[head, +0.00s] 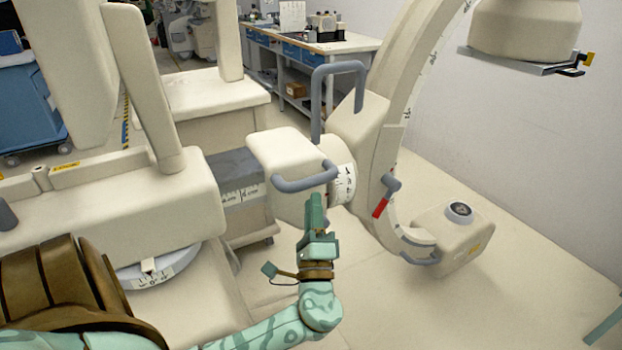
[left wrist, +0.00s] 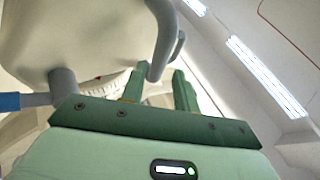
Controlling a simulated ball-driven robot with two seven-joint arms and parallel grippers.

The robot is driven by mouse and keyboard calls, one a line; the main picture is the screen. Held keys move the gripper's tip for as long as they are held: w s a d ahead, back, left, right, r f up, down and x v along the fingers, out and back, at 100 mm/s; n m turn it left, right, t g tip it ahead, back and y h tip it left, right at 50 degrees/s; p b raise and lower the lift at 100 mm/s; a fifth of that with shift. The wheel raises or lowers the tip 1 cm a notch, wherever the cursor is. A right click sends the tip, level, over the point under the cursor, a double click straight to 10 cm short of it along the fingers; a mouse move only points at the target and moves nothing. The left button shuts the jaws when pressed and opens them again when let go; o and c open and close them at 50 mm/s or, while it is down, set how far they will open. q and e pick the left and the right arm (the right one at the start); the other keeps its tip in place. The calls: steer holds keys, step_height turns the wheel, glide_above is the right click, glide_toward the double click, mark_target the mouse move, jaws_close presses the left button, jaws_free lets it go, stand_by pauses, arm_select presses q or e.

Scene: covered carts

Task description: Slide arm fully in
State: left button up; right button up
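The C-arm machine's sliding arm (head: 238,181) is a grey beam with a scale, extending from the cream housing at left to a cream block (head: 287,152). A grey bar handle (head: 305,180) is on the block's front; a handle also shows in the left wrist view (left wrist: 168,40). My left gripper (head: 316,206) points up just below the handle's right end. In the left wrist view its green fingers (left wrist: 160,88) are apart, with the handle's end at or just beyond the gap. I cannot tell whether they touch it. My right gripper is not in view.
The large C-shaped arc (head: 408,90) with a red-tipped lever (head: 380,207) stands right of the block. Its lower unit (head: 445,240) hangs near the floor. A workbench (head: 310,45) is at the back.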

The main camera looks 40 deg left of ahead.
mark_target(312, 181)
arm_select(q)
steer(key=x, duration=0.6)
steer(key=shift+w+a, duration=0.1)
steer(key=shift+a, duration=0.05)
